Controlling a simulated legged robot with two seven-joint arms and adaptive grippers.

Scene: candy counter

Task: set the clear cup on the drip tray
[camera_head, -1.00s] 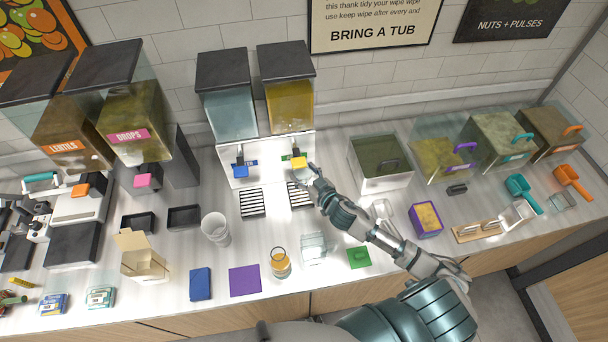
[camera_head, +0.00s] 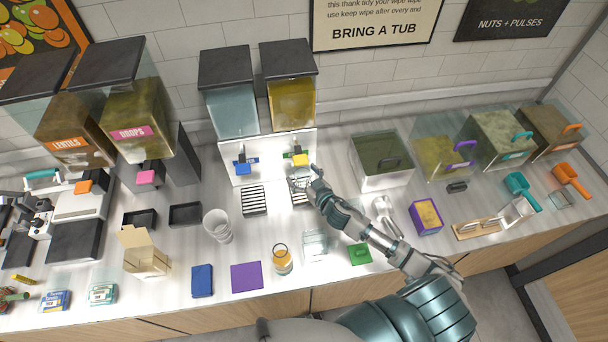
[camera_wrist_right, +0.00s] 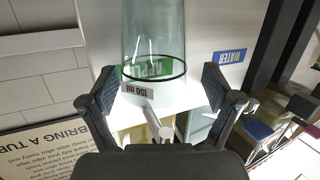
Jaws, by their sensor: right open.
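The clear cup (camera_head: 299,181) stands upright at the right drip tray (camera_head: 301,202), below the yellow dispenser tap (camera_head: 299,160). It covers part of the black grate; I cannot make out all of its base. My right gripper (camera_head: 308,181) is at the cup, coming from the right. In the right wrist view the cup (camera_wrist_right: 153,35) shows a black ring and a "150 ml" tag between the two spread fingers of the gripper (camera_wrist_right: 160,88), which is open. A grey jointed part at the left edge may be my left gripper (camera_head: 30,212); its jaws are unclear.
A second grate (camera_head: 254,201) lies left of the cup under the blue tap (camera_head: 242,168). A translucent tumbler (camera_head: 217,227), an orange-filled jar (camera_head: 283,262) and a clear box (camera_head: 314,244) stand in front.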

